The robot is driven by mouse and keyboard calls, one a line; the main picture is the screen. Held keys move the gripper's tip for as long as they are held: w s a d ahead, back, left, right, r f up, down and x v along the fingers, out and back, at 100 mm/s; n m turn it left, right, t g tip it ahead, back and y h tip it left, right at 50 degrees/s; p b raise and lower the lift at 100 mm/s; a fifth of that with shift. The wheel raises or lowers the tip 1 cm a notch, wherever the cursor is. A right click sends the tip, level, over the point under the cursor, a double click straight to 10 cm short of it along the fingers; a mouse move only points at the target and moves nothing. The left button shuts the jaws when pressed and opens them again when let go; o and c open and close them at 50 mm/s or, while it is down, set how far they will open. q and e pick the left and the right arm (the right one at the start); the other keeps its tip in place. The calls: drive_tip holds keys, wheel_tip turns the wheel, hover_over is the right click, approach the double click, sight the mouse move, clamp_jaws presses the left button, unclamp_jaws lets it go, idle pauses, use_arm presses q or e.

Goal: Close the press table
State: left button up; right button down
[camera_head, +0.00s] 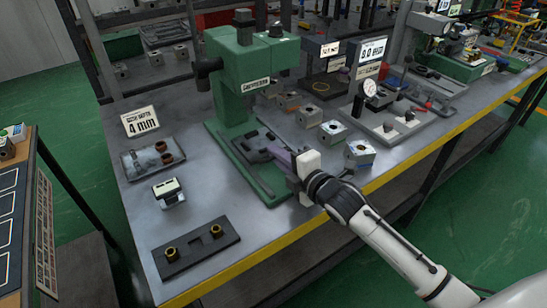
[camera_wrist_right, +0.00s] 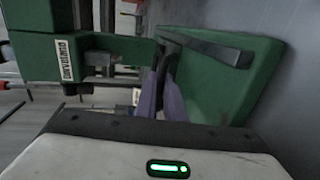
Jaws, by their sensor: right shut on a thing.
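The green press (camera_head: 228,85) stands on the bench, with its green base (camera_head: 267,190) reaching toward the front edge. The dark press table (camera_head: 248,143) lies low on this base, in front of the column. My right gripper (camera_head: 280,153) comes in from the right, its purple fingers shut on the near right part of the press table. In the right wrist view, the fingers (camera_wrist_right: 165,88) are close together beside a dark bar (camera_wrist_right: 208,46) over the green base (camera_wrist_right: 235,85). The exact grip spot is partly hidden by the fingers. My left gripper is out of view.
A black plate with two brass fittings (camera_head: 196,245), a small white-topped block (camera_head: 168,192) and a grey tray (camera_head: 135,165) lie left of the press. Metal blocks (camera_head: 359,153) and a dial gauge stand (camera_head: 385,125) are right. The bench's front edge is yellow.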

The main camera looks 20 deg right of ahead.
drive_tip(key=c, duration=2.1)
unclamp_jaws()
drive_tip(key=v, duration=1)
drive_tip(key=shift+s+r, duration=0.1)
